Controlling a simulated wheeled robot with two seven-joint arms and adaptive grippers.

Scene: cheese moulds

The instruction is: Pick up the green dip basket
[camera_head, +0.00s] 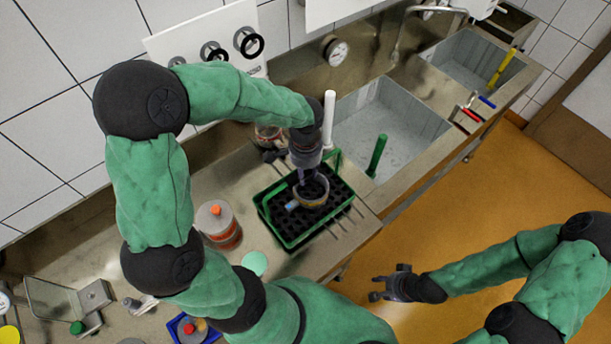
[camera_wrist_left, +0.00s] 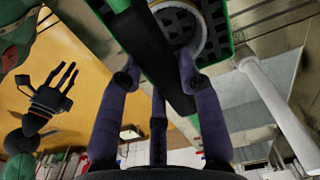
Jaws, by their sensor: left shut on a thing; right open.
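The green dip basket (camera_head: 278,225) is a dark, gridded tray with a green rim, on the metal drainboard left of the near sink. A round pale mould (camera_head: 312,197) with a blue label sits in it. My left gripper (camera_head: 308,178) is above the mould, shut on the basket's handle, which is largely hidden in the head view. In the left wrist view the handle (camera_wrist_left: 155,50) runs between the fingers as a dark bar with green edges. I cannot tell whether the basket is off the drainboard. My right gripper (camera_head: 376,286) is open and empty above the orange floor.
The near sink (camera_head: 400,130) holds an upright green stick (camera_head: 377,155); the far sink (camera_head: 470,60) holds a yellow one (camera_head: 503,66). A white upright tube (camera_head: 329,118) stands close behind the left gripper. A jar (camera_head: 218,224) with an orange knob stands left of the basket.

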